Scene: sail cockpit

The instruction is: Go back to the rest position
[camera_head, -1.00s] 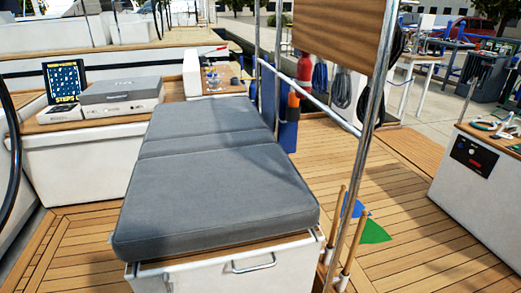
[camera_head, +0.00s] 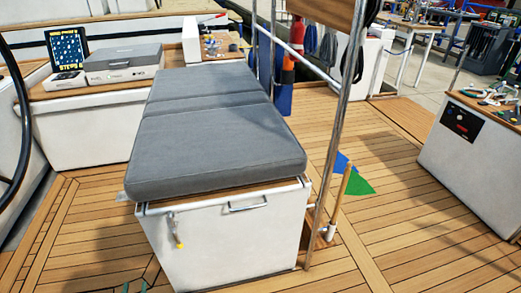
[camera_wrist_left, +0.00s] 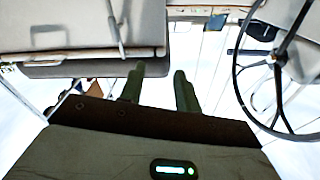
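My right gripper is in neither view.
A grey cushion (camera_head: 215,145) lies on the white locker (camera_head: 225,245) ahead. A metal pole (camera_head: 333,140) and small flags (camera_head: 357,183) stand right of it. A black steering wheel (camera_head: 22,120) is at left. Teak deck (camera_head: 420,240) is clear at right.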

